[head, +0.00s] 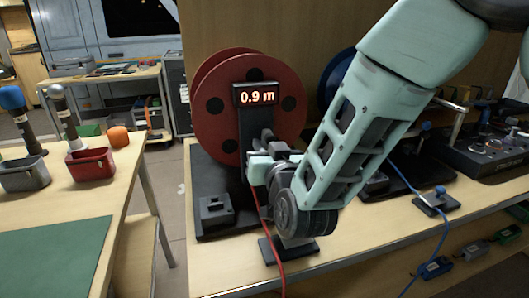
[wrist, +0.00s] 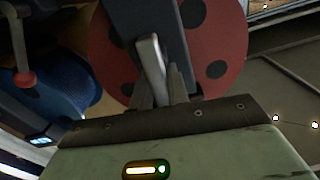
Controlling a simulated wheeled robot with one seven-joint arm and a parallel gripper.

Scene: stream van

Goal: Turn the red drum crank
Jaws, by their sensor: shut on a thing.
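The red drum (head: 213,125) stands upright at the back left of the bench, with black round spots and a dark upright in front. A display (head: 256,96) on it reads 0.9 m. My gripper (head: 264,156) is at the front of the drum, shut on its crank, whose grip is mostly hidden by the fingers and wrist. In the wrist view a pale metal crank arm (wrist: 151,58) runs from the dark upright down to my fingers (wrist: 164,90), with the red drum (wrist: 215,35) behind it.
A blue drum (head: 336,80) stands to the right, partly behind my arm. A red cable (head: 270,235) hangs over the bench front. A small dark block (head: 216,209) sits left of my gripper. Red (head: 90,163) and grey (head: 24,172) bins stand on the left table, across a floor gap.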

